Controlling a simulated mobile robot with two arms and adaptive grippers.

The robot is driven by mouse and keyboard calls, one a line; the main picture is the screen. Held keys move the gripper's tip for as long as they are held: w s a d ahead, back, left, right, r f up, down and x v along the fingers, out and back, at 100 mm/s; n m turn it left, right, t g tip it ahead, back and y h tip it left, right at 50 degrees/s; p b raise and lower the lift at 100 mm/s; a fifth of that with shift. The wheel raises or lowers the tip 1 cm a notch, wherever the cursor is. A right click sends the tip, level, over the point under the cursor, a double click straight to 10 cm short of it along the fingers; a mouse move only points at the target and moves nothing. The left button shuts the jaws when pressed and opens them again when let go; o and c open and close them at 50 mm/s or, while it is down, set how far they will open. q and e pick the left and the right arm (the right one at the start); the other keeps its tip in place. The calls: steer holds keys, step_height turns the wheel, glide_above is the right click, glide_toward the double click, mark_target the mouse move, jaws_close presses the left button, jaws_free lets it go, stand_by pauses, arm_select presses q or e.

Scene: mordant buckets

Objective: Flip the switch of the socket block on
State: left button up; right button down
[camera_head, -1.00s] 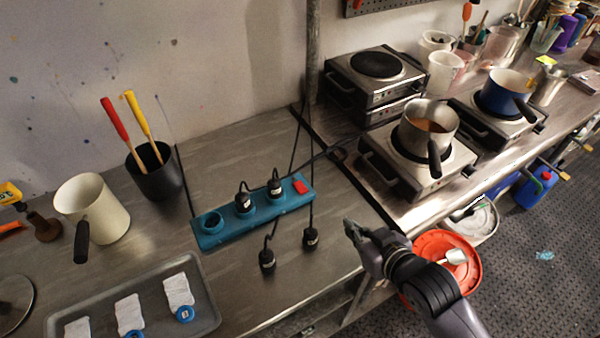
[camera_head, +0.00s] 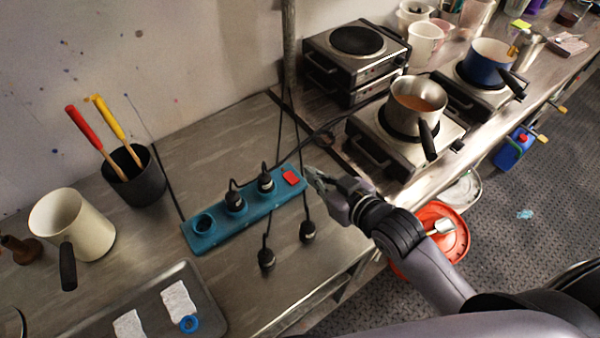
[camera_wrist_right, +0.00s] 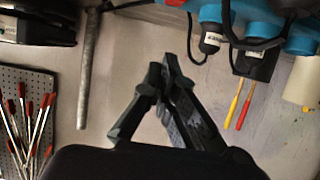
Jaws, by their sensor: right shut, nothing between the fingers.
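The teal socket block (camera_head: 218,233) lies on the metal table in the head view, with a red switch (camera_head: 290,177) at its right end. Two black plugs sit in it, and its left socket is empty. My right gripper (camera_head: 312,176) is shut and empty, its fingertips just right of the red switch; I cannot tell whether they touch the block. In the right wrist view the closed fingers (camera_wrist_right: 158,80) show below the block (camera_wrist_right: 262,18), whose end is partly cut off by the frame's top. The switch's position is too small to tell. My left gripper is not in view.
Two loose black plugs (camera_head: 307,230) (camera_head: 266,258) lie in front of the block. A hot plate with a steel pot (camera_head: 418,98) stands to the right. A cream jug (camera_head: 85,225) and a black tool cup (camera_head: 140,180) stand left. A grey tray (camera_head: 180,275) lies front left.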

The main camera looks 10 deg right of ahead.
steer(key=p, duration=0.1)
glide_above(301, 188)
steer(key=shift+w+f, duration=0.2)
steer(key=shift+f, duration=0.7)
steer(key=f, duration=0.3)
steer(key=shift+w+a+f+p, duration=0.1)
steer(key=shift+w+f+p, duration=0.15)
steer(key=shift+p, duration=0.15)
steer(key=shift+s+f, duration=0.25)
steer(key=shift+f, duration=0.3)
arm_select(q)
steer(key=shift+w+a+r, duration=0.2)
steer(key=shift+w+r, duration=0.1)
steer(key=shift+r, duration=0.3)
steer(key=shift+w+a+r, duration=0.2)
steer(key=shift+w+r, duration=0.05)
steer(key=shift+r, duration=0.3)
arm_select(e)
steer(key=shift+s+f, duration=0.15)
steer(key=shift+f, duration=0.35)
steer(key=shift+r, duration=0.1)
